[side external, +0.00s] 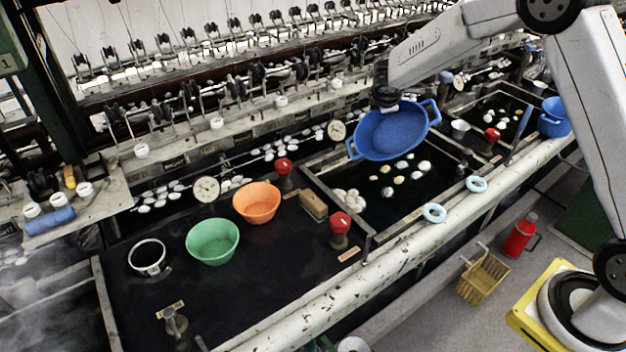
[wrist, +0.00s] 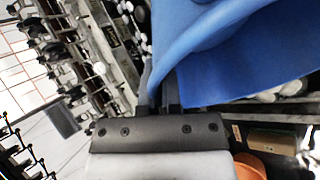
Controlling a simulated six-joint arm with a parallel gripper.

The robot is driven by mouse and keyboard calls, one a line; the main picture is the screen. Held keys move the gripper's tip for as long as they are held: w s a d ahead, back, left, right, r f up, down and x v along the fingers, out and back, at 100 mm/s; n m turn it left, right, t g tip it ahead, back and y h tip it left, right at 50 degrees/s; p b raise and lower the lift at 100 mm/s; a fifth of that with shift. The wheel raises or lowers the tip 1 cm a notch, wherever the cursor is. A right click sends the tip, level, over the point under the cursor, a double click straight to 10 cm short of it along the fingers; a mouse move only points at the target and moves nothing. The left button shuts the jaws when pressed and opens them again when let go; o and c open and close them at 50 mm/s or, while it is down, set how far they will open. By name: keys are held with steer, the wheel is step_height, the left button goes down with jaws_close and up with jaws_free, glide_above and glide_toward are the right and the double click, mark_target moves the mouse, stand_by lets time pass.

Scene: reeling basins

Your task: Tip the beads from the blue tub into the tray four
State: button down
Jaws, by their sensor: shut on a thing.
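My gripper (side external: 385,104) is shut on the rim of a blue tub (side external: 390,136) with two side handles. The tub hangs steeply tilted in the air over a dark basin, its open side turned toward the side camera. I see no beads inside it. In the wrist view the tub (wrist: 240,45) fills the upper right, and the jaws (wrist: 162,92) pinch its edge. Which thing is tray four cannot be told; no such label is readable. A basin (side external: 335,206) with a grey rim and dark inside lies below the tub and holds several pale cocoon-like pieces.
A green bowl (side external: 212,241), an orange bowl (side external: 257,203) and a metal can (side external: 148,257) stand on the dark surface at left. Red-topped knobs (side external: 341,222) rise beside the basin. Another blue vessel (side external: 553,118) stands at right. Blue rings (side external: 434,212) lie on the front ledge.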

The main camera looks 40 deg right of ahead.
steer(key=shift+w+d+f+g+y, duration=0.15)
steer(key=shift+d+f+g+y, duration=0.1)
steer(key=shift+d+y, duration=0.35)
steer(key=shift+w+d+f+g+y, duration=0.15)
steer(key=shift+w+d+f+y, duration=0.1)
steer(key=shift+d+y, duration=0.35)
steer(key=shift+w+d+f+g+y, duration=0.1)
steer(key=shift+d+f+g+y, duration=0.15)
steer(key=shift+d+y, duration=0.35)
steer(key=shift+w+d+f+m+g+y, duration=0.1)
steer(key=shift+d+m+g+y, duration=0.1)
steer(key=shift+y, duration=0.5)
steer(key=shift+s+d+f+m+g+y, duration=0.1)
steer(key=shift+d+m+g+y, duration=0.05)
steer(key=shift+y, duration=0.55)
steer(key=shift+w+d+f+m+g+y, duration=0.1)
steer(key=shift+d+m+g+y, duration=0.1)
steer(key=shift+y, duration=0.5)
steer(key=shift+w+d+f+g+y, duration=0.1)
steer(key=shift+d+g+y, duration=0.1)
steer(key=shift+y, duration=0.6)
steer(key=shift+w+d+f+g+y, duration=0.1)
steer(key=shift+g+y, duration=0.1)
steer(key=shift+y, duration=0.6)
steer(key=shift+a, duration=0.1)
